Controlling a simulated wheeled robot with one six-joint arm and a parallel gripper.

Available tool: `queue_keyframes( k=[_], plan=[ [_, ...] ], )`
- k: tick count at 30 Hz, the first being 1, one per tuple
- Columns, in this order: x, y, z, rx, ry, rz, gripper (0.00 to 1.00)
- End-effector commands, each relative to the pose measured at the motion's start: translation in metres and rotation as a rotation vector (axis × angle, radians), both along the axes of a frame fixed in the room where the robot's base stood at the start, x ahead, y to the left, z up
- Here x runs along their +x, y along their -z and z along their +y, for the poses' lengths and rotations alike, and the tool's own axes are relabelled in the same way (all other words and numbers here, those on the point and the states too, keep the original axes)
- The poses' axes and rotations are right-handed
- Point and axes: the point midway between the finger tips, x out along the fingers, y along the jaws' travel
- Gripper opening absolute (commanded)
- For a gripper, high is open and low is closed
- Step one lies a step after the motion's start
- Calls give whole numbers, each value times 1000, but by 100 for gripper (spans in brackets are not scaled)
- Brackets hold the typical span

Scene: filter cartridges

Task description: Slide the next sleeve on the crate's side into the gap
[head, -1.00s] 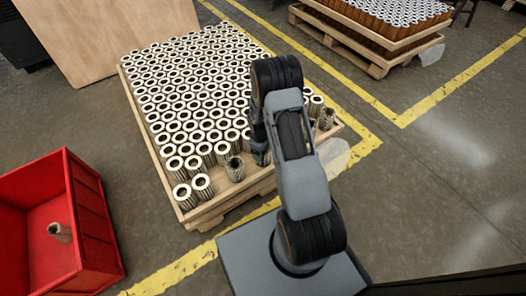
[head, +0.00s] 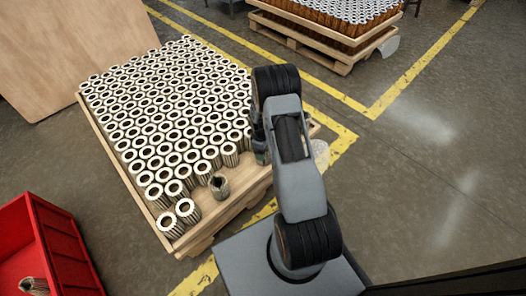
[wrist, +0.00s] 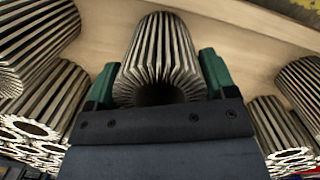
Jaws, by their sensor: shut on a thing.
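Pale pleated sleeves (head: 170,115) stand upright in close rows on a wooden pallet (head: 215,215). In the wrist view, my gripper (wrist: 160,72) has its green fingers on either side of one pleated sleeve (wrist: 160,45), shut on it. That sleeve's dark bore faces the camera. Other sleeves stand to its left (wrist: 35,42) and right (wrist: 302,85), apart from it, with bare wood behind. In the head view, my arm hides the held sleeve and most of my gripper, over the pallet's right part.
A darker, worn-looking sleeve (head: 219,187) stands at the front edge of the rows. A red crate (head: 62,240) at lower left holds a loose sleeve (head: 34,286). Another loaded pallet (head: 300,42) stands at the back. Floor to the right is clear.

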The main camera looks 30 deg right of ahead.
Motion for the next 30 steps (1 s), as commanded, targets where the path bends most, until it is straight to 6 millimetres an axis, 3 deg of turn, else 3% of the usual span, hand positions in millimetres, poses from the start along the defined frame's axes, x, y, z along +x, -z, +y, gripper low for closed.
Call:
queue_keyframes(
  k=[20,21,27,30],
  plan=[
    [3,0,-3,-1,-19,0,54],
    [3,0,-3,-1,-19,0,81],
    [3,0,-3,0,-17,0,100],
    [3,0,-4,0,-17,0,100]
  ],
)
